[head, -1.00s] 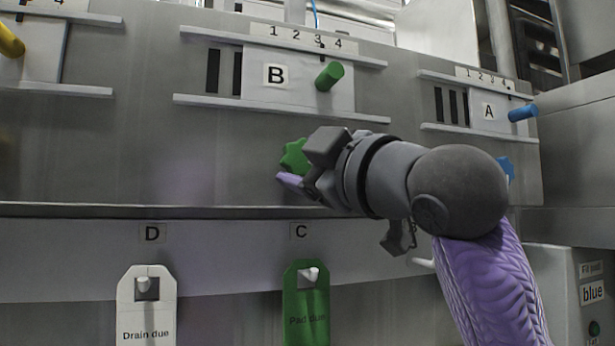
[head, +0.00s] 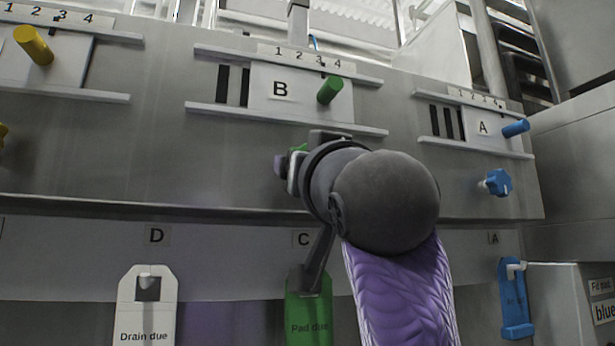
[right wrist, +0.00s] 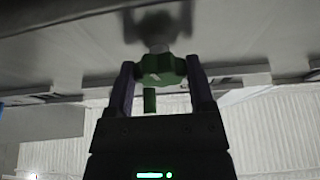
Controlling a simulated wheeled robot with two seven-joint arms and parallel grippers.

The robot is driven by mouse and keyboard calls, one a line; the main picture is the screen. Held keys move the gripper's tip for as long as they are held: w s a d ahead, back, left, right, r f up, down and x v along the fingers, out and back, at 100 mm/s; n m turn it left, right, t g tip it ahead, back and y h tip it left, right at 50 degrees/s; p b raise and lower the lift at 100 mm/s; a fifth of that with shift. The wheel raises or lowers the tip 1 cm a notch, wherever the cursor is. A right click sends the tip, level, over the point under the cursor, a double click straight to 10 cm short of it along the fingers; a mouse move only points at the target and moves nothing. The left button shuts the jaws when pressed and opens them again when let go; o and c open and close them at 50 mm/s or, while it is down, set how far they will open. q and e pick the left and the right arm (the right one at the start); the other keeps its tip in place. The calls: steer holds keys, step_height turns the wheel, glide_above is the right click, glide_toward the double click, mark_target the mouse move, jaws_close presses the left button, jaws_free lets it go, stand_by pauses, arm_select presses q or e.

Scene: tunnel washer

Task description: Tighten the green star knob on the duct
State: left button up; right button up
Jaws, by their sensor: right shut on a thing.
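The green star knob (right wrist: 162,68) sits on its stem against the duct in the right wrist view. My right gripper (right wrist: 162,80) has its two fingers on either side of the knob and is shut on it. In the head view most of the knob (head: 298,149) is hidden behind my right gripper (head: 288,165). The knob is below the slide plate marked B (head: 290,90) with its green peg (head: 329,90). The duct panel (head: 120,140) is grey metal. My left gripper is not in view.
A blue star knob (head: 498,183) is at the right below plate A (head: 484,127) with its blue peg. A yellow peg (head: 34,45) is at the upper left. White (head: 147,310) and green (head: 307,315) tags hang below.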

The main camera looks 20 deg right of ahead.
steer(key=shift+a+m+h, duration=0.1)
steer(key=shift+m+h, duration=0.7)
steer(key=shift+m, duration=0.8)
steer(key=shift+m+b, duration=0.3)
steer(key=o, duration=1.2)
steer(key=b+v, duration=0.5)
steer(key=v, duration=0.5)
